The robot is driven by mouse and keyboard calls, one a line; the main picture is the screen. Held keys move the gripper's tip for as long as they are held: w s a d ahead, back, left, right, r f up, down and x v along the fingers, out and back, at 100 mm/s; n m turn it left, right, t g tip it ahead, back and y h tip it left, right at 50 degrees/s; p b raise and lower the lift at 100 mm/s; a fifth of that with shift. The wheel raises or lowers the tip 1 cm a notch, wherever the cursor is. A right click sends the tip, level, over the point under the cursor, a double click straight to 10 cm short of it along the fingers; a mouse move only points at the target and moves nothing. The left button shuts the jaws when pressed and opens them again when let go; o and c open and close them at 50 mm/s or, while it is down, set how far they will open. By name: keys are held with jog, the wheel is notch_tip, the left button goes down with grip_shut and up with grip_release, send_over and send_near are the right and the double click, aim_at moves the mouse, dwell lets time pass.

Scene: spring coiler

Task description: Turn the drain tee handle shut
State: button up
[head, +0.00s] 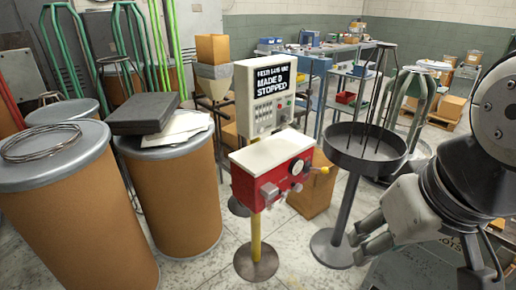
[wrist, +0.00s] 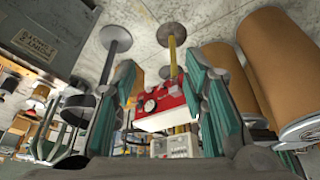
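A red box with a white top (head: 272,165) stands on a yellow post in the middle of the head view. I cannot tell which of these is the drain tee handle. My gripper (head: 361,240) is to the right of the box and lower, apart from it, with its fingers spread and empty. In the wrist view the red box (wrist: 158,104) appears upside down between the open fingers (wrist: 162,62), some way beyond them.
A round dark tray on a stand (head: 370,160) is close behind my gripper. A panel reading STOPPED (head: 265,98) stands behind the red box. Brown drums (head: 178,200) fill the left side. A cardboard box (head: 316,188) sits behind the post. Floor in front of the post is clear.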

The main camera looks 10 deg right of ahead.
jog(key=w+a+f+m+g+y+b, duration=0.4)
jog(key=w+a+f+m+y+b, duration=0.15)
jog(key=w+f, duration=0.5)
jog(key=m+t+y+b, duration=0.5)
jog(key=m+t+b, duration=0.9)
jog(key=m, duration=1.5)
send_near(285, 198)
jog(key=b+x, duration=0.3)
jog(key=x, duration=0.8)
jog(key=shift+d, duration=0.1)
jog(key=shift+r, duration=0.1)
jog(key=shift+c, duration=0.4)
